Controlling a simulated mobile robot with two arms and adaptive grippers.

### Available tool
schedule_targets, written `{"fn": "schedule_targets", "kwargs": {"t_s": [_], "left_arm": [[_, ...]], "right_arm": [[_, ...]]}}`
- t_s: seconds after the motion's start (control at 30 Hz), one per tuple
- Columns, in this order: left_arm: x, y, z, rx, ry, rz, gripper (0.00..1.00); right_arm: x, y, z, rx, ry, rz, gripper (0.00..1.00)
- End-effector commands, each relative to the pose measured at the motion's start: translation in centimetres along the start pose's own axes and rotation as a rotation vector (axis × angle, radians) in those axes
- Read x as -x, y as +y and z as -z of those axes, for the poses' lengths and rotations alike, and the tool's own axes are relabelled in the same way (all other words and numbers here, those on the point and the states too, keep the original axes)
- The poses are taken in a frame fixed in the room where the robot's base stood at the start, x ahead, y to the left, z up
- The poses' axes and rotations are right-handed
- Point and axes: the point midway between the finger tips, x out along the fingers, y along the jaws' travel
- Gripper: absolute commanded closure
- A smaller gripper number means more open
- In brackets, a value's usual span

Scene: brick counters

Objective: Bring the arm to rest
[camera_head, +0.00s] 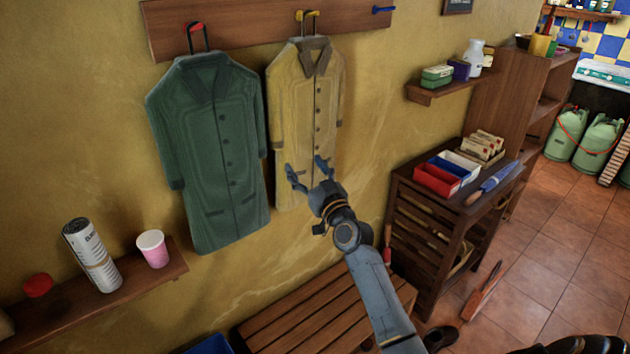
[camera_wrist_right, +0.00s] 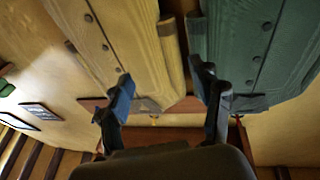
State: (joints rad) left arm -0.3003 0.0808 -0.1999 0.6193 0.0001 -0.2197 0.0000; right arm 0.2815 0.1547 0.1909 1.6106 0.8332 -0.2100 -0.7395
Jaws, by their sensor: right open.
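A green coat (camera_head: 228,155) hangs on the left and a tan coat (camera_head: 305,100) on the right of the rack. In the wrist view the tan coat (camera_wrist_right: 118,40) and the green coat (camera_wrist_right: 258,50) are beyond the fingers. My left gripper is not visible.
The coat rack (camera_head: 245,22) runs along the wall. A slatted bench (camera_head: 305,310) is below the gripper. A shelf (camera_head: 130,300) with a pink cup (camera_head: 152,249) is at lower left. A dark slatted cabinet (camera_head: 425,220) with trays stands right.

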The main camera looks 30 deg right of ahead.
Motion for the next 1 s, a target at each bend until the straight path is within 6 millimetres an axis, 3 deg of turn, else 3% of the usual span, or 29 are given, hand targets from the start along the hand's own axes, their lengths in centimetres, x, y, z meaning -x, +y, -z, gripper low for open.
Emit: {"fn": "schedule_targets", "kwargs": {"t_s": [0.1,0.3,0.57,0.67,0.77,0.87,1.0], "left_arm": [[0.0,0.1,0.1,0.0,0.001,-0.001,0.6],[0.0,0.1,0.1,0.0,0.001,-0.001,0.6],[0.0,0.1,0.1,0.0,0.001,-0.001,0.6],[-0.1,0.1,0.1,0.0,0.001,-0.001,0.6],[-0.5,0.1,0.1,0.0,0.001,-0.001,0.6],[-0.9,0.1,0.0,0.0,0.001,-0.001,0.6],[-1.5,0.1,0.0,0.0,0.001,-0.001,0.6]], "right_arm": [[2.6,0.0,0.0,0.002,0.0,0.001,0.35],[5.2,0.0,0.1,0.003,0.002,0.0,0.35],[6.0,0.0,0.1,0.001,0.002,0.0,0.35],[6.1,-0.2,-1.4,-0.001,-0.025,0.003,0.35],[6.7,-0.9,-5.6,-0.007,-0.101,0.01,0.35],[8.2,-2.0,-12.1,-0.014,-0.221,0.022,0.35],[12.1,-3.9,-21.9,-0.018,-0.409,0.042,0.35]]}}
